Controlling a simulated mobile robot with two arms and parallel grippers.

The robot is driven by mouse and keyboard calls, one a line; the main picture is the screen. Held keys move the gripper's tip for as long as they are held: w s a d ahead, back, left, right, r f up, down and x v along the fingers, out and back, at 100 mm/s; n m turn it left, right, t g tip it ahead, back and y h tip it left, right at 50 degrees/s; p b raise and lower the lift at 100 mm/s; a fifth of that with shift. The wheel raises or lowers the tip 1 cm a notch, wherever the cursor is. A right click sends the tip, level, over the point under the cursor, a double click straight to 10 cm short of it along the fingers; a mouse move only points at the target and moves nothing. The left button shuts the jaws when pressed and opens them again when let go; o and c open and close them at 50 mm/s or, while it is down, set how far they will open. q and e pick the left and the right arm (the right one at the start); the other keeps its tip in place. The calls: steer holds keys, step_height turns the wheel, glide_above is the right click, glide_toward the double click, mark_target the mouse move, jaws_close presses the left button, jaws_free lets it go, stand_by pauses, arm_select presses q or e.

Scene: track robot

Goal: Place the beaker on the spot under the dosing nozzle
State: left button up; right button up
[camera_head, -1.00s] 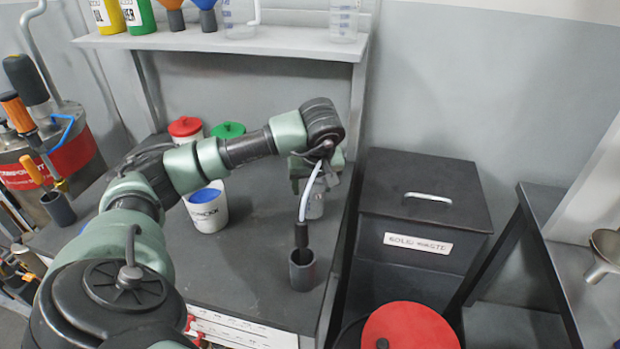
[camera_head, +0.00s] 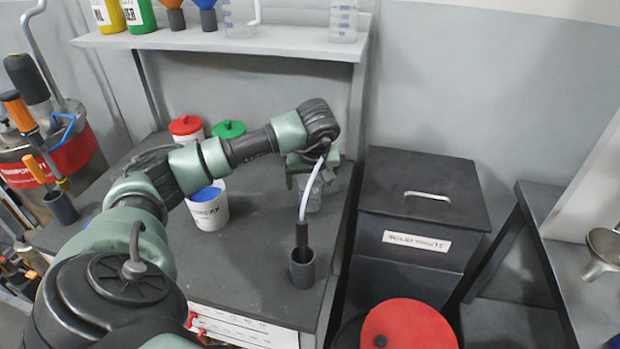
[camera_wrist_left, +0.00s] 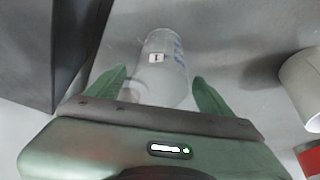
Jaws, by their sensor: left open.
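A clear beaker (camera_head: 313,197) stands on the dark bench top, partly hidden by my left gripper and a pale bent tube. In the left wrist view the beaker (camera_wrist_left: 162,68) shows with a small white label and faint blue marks. My left gripper (camera_head: 309,177) is open above the bench at the beaker. In the left wrist view its green fingers (camera_wrist_left: 158,88) are spread on either side of the beaker, with visible gaps. I cannot make out a dosing nozzle or its spot. My right gripper is not in view.
A dark cup (camera_head: 302,270) holding a black-handled tool stands in front of the beaker. A white tub (camera_head: 208,210) and red- and green-lidded containers stand left. A shelf (camera_head: 225,42) runs behind. A black solid waste bin (camera_head: 425,205) stands right, beyond the bench edge.

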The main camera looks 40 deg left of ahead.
arm_select(q)
steer(key=shift+r, duration=0.1)
steer(key=shift+r, duration=0.2)
steer(key=v, duration=1.1)
steer(key=shift+r+b, duration=0.4)
steer(key=shift+s+d, duration=0.1)
